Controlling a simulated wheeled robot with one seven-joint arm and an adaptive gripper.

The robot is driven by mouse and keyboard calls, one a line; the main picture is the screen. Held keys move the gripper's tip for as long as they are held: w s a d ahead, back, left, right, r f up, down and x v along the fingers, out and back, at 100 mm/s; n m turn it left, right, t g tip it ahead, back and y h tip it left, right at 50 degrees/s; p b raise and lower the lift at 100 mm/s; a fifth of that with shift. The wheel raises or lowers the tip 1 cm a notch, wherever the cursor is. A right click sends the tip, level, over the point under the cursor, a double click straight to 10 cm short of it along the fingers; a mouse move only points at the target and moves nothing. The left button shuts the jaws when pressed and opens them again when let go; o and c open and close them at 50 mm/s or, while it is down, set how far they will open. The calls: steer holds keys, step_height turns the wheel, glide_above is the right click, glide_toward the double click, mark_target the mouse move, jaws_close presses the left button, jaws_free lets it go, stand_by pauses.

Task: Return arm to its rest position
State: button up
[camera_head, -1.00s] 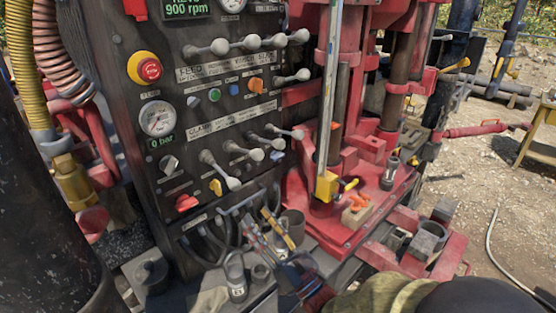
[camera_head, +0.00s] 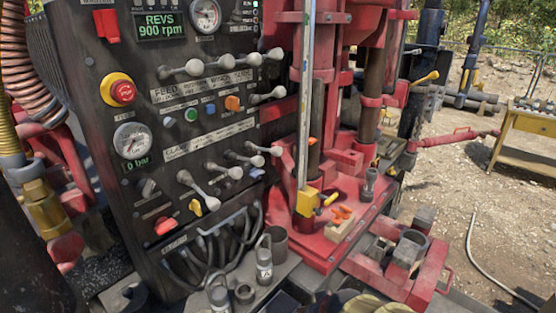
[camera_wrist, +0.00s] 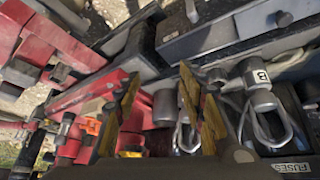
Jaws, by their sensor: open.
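My gripper (camera_wrist: 159,72) shows in the wrist view with its two worn yellow-and-black fingers spread apart and nothing between them. Below and beyond the fingers are the red rig deck and a grey ledge with metal shackles. One shackle (camera_wrist: 262,98), marked B, lies just right of the right finger. In the head view my gripper's fingers cannot be made out. Only a dark and tan shape, which may be part of my arm, shows at the bottom edge. The lever-covered control panel (camera_head: 240,145) stands clear of the gripper in that view.
Shackles (camera_head: 264,262) and hoses (camera_head: 205,250) sit below the panel. The red rig deck (camera_head: 325,245) carries a tall measuring staff (camera_head: 304,100) with a yellow foot and a wooden block (camera_head: 341,229) with orange pieces. A yellow table (camera_head: 530,125) stands on open gravel at right.

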steer(key=s+d+r+m+g, duration=0.1)
steer(key=s+d+r, duration=0.15)
steer(key=s, duration=0.25)
steer(key=s+d+r+g+h, duration=0.1)
steer(key=s+d+r, duration=0.1)
steer(key=s+r, duration=0.25)
steer(key=s+d+r+m+g, duration=0.1)
steer(key=s+d+r, duration=0.15)
steer(key=s, duration=0.25)
step_height(320, 180, up, 8)
steer(key=s+d+m+t, duration=0.1)
steer(key=d+t, duration=0.1)
steer(key=shift+s+m, duration=0.25)
steer(key=shift+m, duration=0.05)
